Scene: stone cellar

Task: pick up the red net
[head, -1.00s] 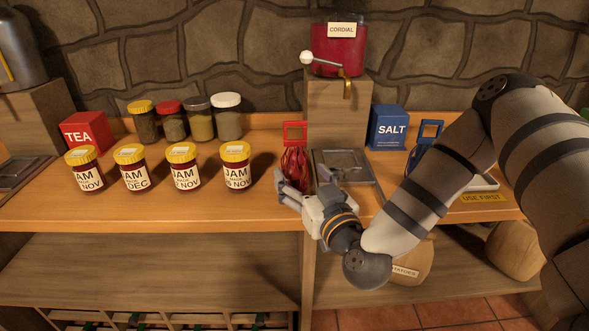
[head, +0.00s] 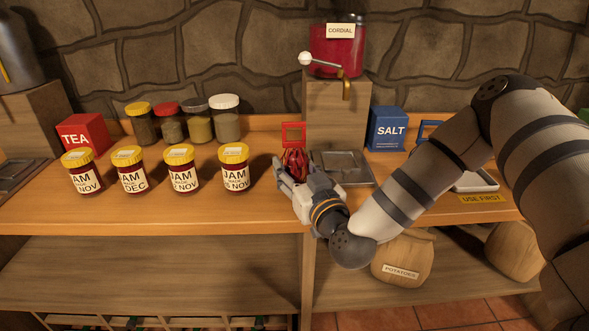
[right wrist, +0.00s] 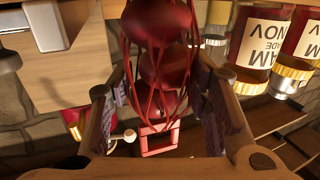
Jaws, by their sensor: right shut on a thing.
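The red net (head: 294,163) stands upright near the middle of the counter, to the right of the jam jars, with dark red round things inside and a square red handle (head: 293,129) on top. My right gripper (head: 293,170) is around the net's body from the front and shut on it. In the right wrist view the net (right wrist: 162,68) lies between the two finger pads, with its handle also showing (right wrist: 157,141). The net's lower part is hidden by the gripper in the head view, so I cannot tell whether its base touches the counter. My left gripper is out of view.
Several jam jars (head: 234,168) stand left of the net. A metal tray (head: 343,168) lies close on its right, before the wooden block (head: 337,110) under the cordial dispenser (head: 336,55). A blue salt box (head: 387,130) stands further right.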

